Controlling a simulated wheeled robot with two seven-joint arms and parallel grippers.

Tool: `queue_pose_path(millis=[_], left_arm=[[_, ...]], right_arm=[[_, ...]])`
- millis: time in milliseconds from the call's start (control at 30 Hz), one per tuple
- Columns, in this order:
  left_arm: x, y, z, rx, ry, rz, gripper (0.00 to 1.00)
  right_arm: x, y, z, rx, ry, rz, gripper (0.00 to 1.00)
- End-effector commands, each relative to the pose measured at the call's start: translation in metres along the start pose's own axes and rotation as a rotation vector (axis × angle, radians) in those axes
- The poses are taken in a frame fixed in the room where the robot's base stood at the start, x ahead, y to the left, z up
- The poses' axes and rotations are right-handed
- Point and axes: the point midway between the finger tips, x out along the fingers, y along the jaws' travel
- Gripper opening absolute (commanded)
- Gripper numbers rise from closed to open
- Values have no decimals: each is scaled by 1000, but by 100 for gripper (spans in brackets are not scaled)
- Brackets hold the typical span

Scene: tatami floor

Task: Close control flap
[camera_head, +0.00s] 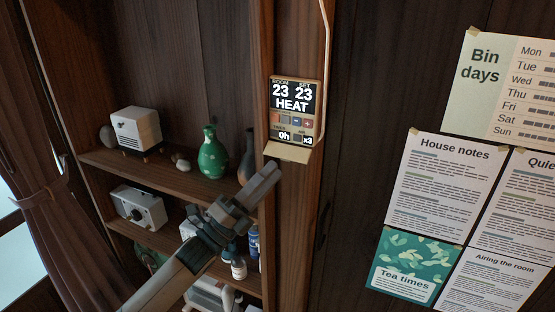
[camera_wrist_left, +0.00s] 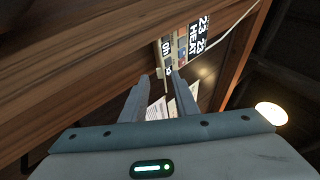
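The wall control panel (camera_head: 293,97) is lit and shows 23, 23 and HEAT; it also shows, turned sideways, in the left wrist view (camera_wrist_left: 190,44). Its beige flap (camera_head: 287,152) is open, sticking outward from the panel's lower edge below the buttons. My left gripper (camera_head: 264,180) is below and slightly left of the flap, apart from it in the head view. In the left wrist view its two fingers (camera_wrist_left: 162,88) stand apart with a gap between them and nothing held. The panel is beyond the fingertips. My right gripper is not in view.
A wooden shelf (camera_head: 165,168) at the left holds a white device (camera_head: 136,127), a green vase (camera_head: 212,155) and a dark vase close to the panel's post. Small bottles stand on a lower shelf behind my left arm. Paper notes (camera_head: 443,187) hang on the right wall.

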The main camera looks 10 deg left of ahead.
Motion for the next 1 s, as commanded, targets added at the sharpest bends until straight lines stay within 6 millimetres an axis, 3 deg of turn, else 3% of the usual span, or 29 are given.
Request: queue_pose_path(millis=[33, 233, 633, 667, 767, 1000], left_arm=[[10, -3, 1, 1, 0, 0, 27], [28, -1, 0, 1, 0, 0, 27], [32, 1, 0, 1, 1, 1, 27], [32, 1, 0, 1, 1, 1, 25], [32, 0, 0, 1, 1, 1, 1], [32, 1, 0, 0, 0, 2, 0]], right_arm=[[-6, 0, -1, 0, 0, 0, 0], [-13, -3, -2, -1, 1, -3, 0], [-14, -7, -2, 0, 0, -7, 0], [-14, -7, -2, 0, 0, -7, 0], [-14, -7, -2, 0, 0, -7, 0], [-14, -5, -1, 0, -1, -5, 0]])
